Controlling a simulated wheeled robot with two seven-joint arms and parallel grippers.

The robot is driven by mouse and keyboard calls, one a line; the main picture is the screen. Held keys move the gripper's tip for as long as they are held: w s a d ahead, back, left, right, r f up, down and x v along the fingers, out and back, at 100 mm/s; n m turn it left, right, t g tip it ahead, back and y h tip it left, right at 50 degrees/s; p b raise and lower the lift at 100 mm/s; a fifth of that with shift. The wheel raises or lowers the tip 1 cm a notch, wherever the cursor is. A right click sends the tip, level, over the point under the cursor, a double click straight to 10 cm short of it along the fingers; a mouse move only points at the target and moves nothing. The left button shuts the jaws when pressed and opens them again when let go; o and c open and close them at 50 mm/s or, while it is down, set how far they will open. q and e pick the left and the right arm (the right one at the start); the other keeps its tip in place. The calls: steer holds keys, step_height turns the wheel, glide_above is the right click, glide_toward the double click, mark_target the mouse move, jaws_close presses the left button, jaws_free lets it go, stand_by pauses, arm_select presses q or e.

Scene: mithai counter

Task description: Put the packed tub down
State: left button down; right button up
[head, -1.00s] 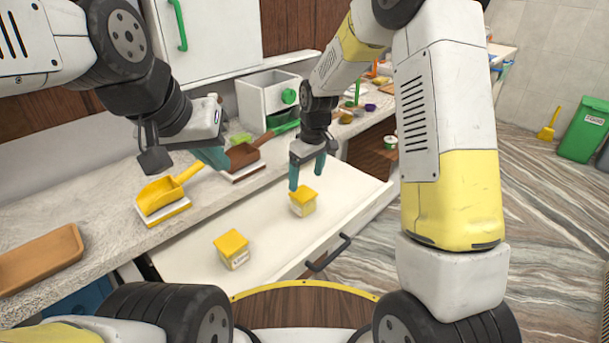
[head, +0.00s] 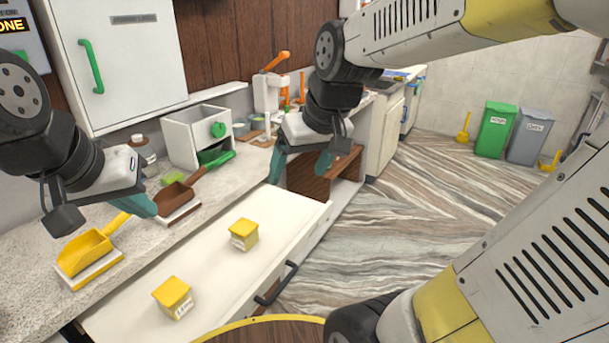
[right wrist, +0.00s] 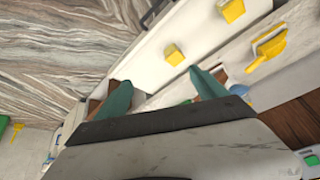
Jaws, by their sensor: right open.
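Two small tubs with yellow lids stand upright and apart on the white pulled-out drawer (head: 285,212). One tub (head: 244,234) is farther back and the other tub (head: 173,297) is nearer me. Both also show in the right wrist view, one tub (right wrist: 174,54) near the middle and one tub (right wrist: 231,10) at the top edge. My right gripper (head: 302,165) is open and empty, raised clear of the tubs. My left gripper (head: 145,205) hangs near the counter by the scoops; its finger gap is not clear.
A yellow scoop (head: 84,252) and a brown scoop (head: 174,195) rest on pads on the counter. A white box with a green knob (head: 218,130) stands behind them. A white cabinet (head: 125,60) is above. The drawer's dark handle (head: 277,284) faces the floor. Green bin (head: 495,130) and grey bin (head: 530,136) stand far right.

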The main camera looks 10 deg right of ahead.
steer(key=s+d+m+t, duration=0.1)
steer(key=s+m, duration=0.1)
steer(key=s, duration=0.5)
steer(key=shift+d+r, duration=0.35)
steer(key=shift+r, duration=0.1)
